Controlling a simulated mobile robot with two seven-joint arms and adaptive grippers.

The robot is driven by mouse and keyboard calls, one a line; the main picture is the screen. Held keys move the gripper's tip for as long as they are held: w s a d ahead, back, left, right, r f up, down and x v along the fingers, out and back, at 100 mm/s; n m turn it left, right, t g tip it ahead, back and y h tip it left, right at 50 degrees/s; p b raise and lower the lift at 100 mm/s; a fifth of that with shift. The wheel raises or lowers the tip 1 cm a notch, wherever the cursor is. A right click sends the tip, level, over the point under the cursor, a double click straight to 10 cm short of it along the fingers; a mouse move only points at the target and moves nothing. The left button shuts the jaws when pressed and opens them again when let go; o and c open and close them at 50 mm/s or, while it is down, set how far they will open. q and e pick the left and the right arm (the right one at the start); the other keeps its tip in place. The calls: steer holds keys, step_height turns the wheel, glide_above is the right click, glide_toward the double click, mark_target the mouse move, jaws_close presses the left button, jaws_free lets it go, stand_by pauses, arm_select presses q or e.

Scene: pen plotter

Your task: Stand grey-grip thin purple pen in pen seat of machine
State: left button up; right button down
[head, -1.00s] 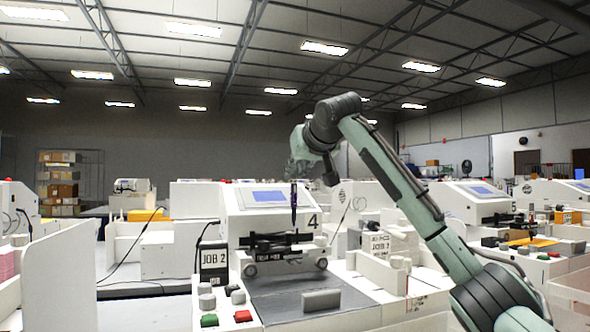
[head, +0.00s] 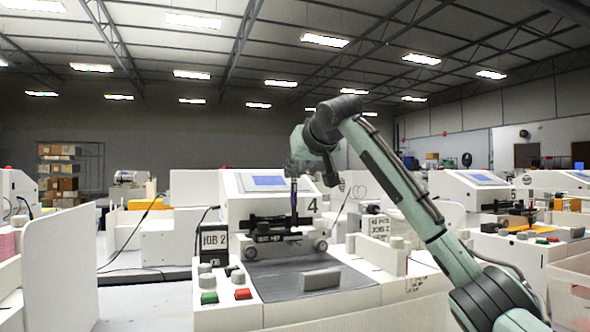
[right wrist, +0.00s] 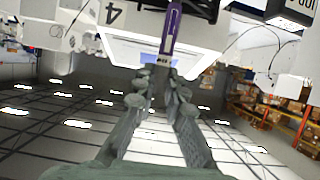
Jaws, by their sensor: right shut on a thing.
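My right gripper (head: 298,172) hangs in front of the white machine marked 4 (head: 240,205). It is shut on the thin purple pen (head: 294,200), which hangs about upright below the fingers. In the right wrist view the pen (right wrist: 172,28) runs from between the fingertips (right wrist: 158,88) towards the machine. The pen's lower end is at the dark carriage (head: 268,226) on the machine's front. I cannot tell whether the tip is inside the pen seat or in front of it. The grey grip is not clear. My left gripper is not in view.
A dark plotting bed (head: 270,283) with a grey block (head: 320,279) lies below the carriage. Green (head: 209,297) and red (head: 242,294) buttons are at its front left. A JOB 2 sign (head: 214,241) stands to the left. A similar machine marked 5 (head: 470,190) stands at right.

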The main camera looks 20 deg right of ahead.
mark_target(294, 201)
steer(key=shift+p, duration=0.85)
stand_by(1.4)
steer(key=shift+f, duration=0.2)
steer(key=shift+f+b, duration=0.3)
steer(key=shift+b, duration=0.05)
steer(key=shift+f+b, duration=0.7)
steer(key=shift+f, duration=1)
steer(key=shift+f+b, duration=0.9)
steer(key=shift+f, duration=0.35)
steer(key=shift+s+f, duration=0.1)
steer(key=shift+f, duration=0.05)
